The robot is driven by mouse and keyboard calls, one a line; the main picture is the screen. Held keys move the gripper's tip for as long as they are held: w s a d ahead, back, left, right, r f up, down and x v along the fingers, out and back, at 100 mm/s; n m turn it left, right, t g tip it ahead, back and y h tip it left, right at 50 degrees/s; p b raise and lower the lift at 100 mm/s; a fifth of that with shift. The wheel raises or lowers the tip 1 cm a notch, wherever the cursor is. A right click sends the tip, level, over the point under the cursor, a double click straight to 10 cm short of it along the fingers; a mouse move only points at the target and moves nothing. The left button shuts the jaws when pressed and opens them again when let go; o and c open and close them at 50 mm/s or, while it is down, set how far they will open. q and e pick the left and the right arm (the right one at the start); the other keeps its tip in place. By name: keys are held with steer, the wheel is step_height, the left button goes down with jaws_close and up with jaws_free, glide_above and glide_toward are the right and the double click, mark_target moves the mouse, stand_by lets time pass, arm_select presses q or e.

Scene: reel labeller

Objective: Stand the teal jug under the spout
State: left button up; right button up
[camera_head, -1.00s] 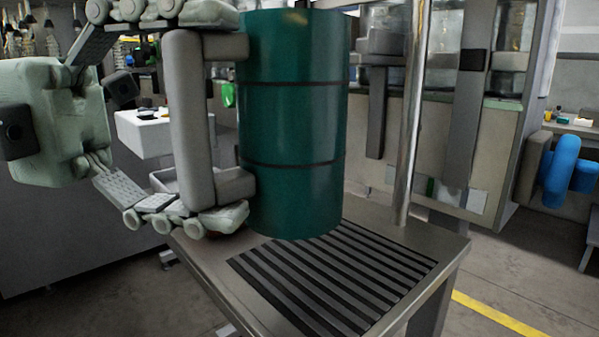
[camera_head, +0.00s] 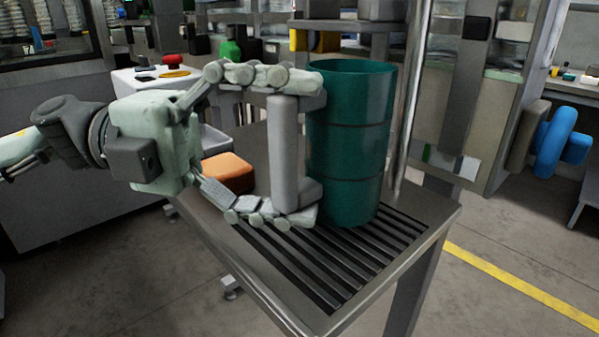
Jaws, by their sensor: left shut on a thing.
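The teal jug (camera_head: 348,150) is a tall ribbed cylinder with an open top and a grey upright handle (camera_head: 285,150) on its left side. It stands upright over the slatted grate (camera_head: 320,275); its base looks at grate level, but I cannot tell whether it fully rests there. My left gripper (camera_head: 302,148) is shut on the jug's handle from the left, one finger along the top and the other along the bottom. I cannot make out the spout for certain. My right gripper is not in view.
The grate is set in a metal table (camera_head: 260,295), with an orange block (camera_head: 228,172) at its left. A shiny post (camera_head: 408,110) rises behind the jug. A cabinet with a red button (camera_head: 172,60) stands back left. A blue rounded object (camera_head: 556,140) is at right.

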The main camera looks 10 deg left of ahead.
arm_select(q)
steer(key=shift+f, duration=0.75)
steer(key=shift+w+d+f, duration=0.1)
steer(key=shift+w+f, duration=0.1)
steer(key=shift+f, duration=0.1)
steer(key=shift+f, duration=0.1)
steer(key=o, duration=1.1)
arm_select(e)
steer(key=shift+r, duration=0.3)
